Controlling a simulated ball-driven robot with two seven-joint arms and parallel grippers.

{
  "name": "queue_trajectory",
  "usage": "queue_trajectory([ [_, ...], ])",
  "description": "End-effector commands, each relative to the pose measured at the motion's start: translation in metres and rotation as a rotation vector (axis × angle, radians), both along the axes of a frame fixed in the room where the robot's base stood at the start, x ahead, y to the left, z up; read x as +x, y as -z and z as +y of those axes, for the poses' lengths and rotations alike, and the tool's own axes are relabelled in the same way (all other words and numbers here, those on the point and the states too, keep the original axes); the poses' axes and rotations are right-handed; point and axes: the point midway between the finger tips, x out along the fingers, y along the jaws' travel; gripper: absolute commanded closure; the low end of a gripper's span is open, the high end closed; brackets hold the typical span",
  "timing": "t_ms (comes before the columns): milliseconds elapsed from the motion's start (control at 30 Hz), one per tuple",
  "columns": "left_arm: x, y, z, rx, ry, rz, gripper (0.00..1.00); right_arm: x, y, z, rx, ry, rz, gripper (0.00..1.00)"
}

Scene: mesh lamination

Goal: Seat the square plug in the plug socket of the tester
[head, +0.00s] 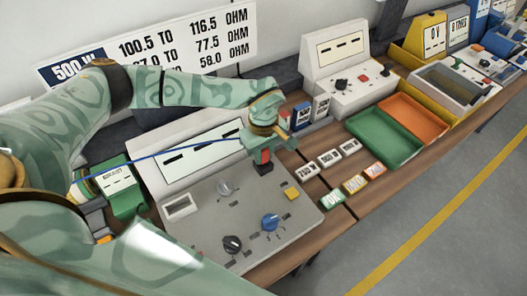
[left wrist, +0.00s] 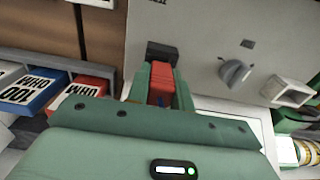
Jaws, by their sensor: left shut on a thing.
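The tester (head: 205,225) is a large grey panel with knobs and a raised display at its back. My left gripper (head: 264,148) is over the panel's back right part, pointing down. It is shut on the red square plug (head: 263,156); the red body also shows between the green fingers in the left wrist view (left wrist: 161,86). The dark plug socket (left wrist: 162,53) lies right at the plug's tip in the left wrist view. I cannot tell whether the plug is just above it or partly in. A blue cable (head: 165,154) runs left from the gripper. My right gripper is not in view.
A blue knob (head: 269,221), a black knob (head: 232,244) and a yellow square (head: 292,194) are on the panel. Green (head: 376,139) and orange (head: 415,116) trays and several small labelled blocks stand to the right. A green reel holder (head: 127,201) stands at the left.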

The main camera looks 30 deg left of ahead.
Motion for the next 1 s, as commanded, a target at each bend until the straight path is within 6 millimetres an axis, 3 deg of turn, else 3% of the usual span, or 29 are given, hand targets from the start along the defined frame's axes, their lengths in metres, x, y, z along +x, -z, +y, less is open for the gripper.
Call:
queue_trajectory([
  [500,0.0,0.014,0.0,0.0,0.0,0.0,1.0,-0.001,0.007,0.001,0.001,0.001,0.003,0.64],
  [533,0.0,0.013,0.0,0.0,0.0,0.0,0.69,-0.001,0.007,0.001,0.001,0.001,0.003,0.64],
  [600,0.0,0.013,0.0,0.0,0.0,0.0,0.52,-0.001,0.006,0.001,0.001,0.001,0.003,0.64],
  [867,0.0,0.012,0.0,0.0,0.0,0.0,0.52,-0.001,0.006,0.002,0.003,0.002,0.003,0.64],
  [1000,0.001,0.001,0.0,-0.001,0.001,-0.003,0.52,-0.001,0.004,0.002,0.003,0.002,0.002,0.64],
])
